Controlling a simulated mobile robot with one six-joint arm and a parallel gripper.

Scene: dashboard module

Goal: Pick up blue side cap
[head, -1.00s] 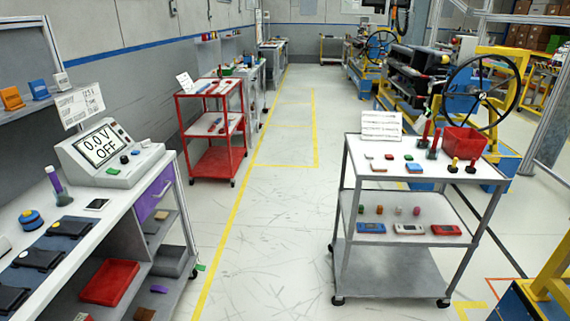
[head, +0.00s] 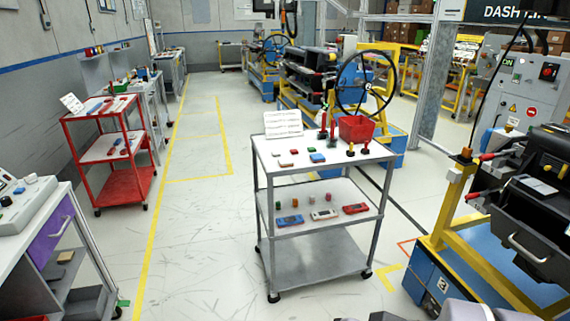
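A small flat blue piece (head: 317,157) lies on the top of the grey wheeled cart, towards its front edge; it may be the blue side cap, but it is too small to tell. My gripper is not in view.
The grey cart (head: 318,281) stands mid-floor with a red bin (head: 355,128), several small parts and a white sign (head: 283,124) on top. A red cart (head: 125,188) and white workbench (head: 38,238) stand left. A yellow-framed machine (head: 455,208) is at right. Open floor lies left of the grey cart.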

